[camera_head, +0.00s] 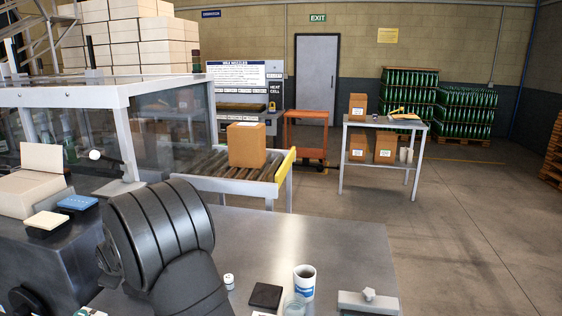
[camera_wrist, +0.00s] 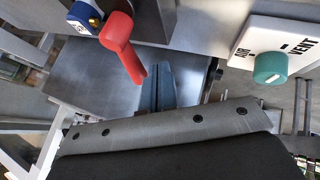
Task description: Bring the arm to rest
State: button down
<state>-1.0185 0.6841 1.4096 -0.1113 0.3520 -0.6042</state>
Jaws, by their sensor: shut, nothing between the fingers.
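My gripper (camera_wrist: 158,88) shows in the wrist view as two blue-grey fingers, closed together, beyond the grey mounting bar. Nothing shows between them. A red lever handle (camera_wrist: 124,48) lies just to the upper left of the fingers, near a blue fitting (camera_wrist: 84,16); I cannot tell the gap between handle and fingers. In the head view a dark link of my arm stands at the lower left, and my gripper is hidden there.
A white panel with a teal knob (camera_wrist: 270,67), marked AIR and VENT, is at the right of the wrist view. The steel bench (camera_head: 330,240) carries a paper cup (camera_head: 304,280), a glass, a dark block (camera_head: 266,296) and a grey fixture (camera_head: 368,301). A glass-walled enclosure (camera_head: 180,125) stands behind my arm.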

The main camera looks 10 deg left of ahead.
jog(key=shift+w+d, duration=0.1)
jog(key=shift+w, duration=0.1)
dwell(0.3)
